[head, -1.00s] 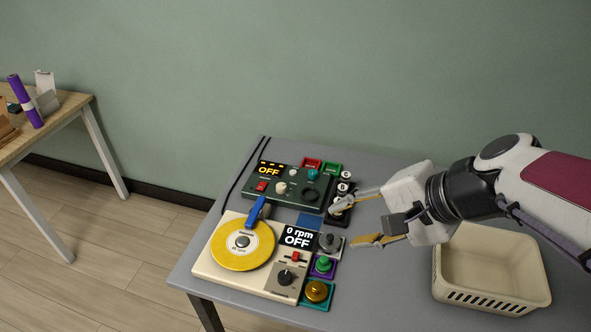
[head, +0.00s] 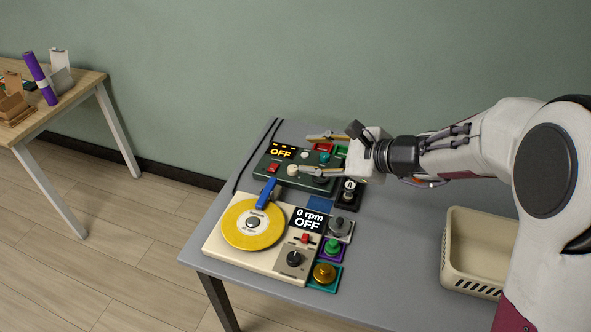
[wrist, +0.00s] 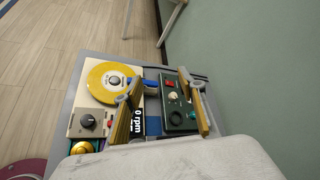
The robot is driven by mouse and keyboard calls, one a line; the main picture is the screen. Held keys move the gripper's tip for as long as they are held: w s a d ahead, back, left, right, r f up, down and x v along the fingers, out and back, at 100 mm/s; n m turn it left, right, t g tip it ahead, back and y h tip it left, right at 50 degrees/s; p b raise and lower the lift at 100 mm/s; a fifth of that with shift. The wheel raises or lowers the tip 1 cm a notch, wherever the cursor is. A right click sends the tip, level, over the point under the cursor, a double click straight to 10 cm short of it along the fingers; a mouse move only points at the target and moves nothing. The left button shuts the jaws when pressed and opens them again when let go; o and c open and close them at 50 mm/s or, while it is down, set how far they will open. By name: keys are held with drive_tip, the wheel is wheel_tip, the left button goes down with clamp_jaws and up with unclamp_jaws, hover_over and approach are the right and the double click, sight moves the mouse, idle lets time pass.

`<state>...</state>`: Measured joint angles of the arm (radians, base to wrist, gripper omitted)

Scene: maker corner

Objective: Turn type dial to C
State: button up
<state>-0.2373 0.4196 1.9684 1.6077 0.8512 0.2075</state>
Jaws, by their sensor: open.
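A dark green panel (head: 262,176) with an amber OFF display (head: 282,152) stands at the back of the grey table. It carries a cream knob (head: 292,169), a teal knob (head: 324,157) and a red switch (head: 271,168). Its labels are too small to read, so I cannot tell which control is the type dial. The wrist view shows a cream knob (wrist: 172,96) and a dark round dial (wrist: 176,118), partly hidden by my gripper in the head view. My gripper (head: 303,153) is open and empty above the panel, fingers pointing left; one fingertip appears close to the cream knob.
A cream turntable (head: 222,253) with a yellow disc and a "0 rpm OFF" display sits in front of the panel. Several small knob blocks, including a green one (head: 333,246), line its right side. A beige basket (head: 462,277) stands at right, partly behind my arm.

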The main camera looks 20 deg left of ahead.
drive_tip(key=w+a+f+m+t, duration=0.2)
drive_tip(key=w+a+f+m, duration=0.2)
drive_tip(key=w+f+m, duration=0.35)
drive_tip(key=m+t+h, duration=0.1)
drive_tip(key=m+t, duration=0.1)
drive_tip(key=m, duration=0.2)
approach(294, 169)
drive_tip(key=shift+w+a+f, duration=0.25)
drive_tip(key=shift+a+f, duration=0.05)
drive_tip(key=shift+a, duration=0.2)
drive_tip(key=shift+w+a, duration=0.1)
drive_tip(key=shift+x, duration=3.7)
drive_tip(key=c, duration=1.1)
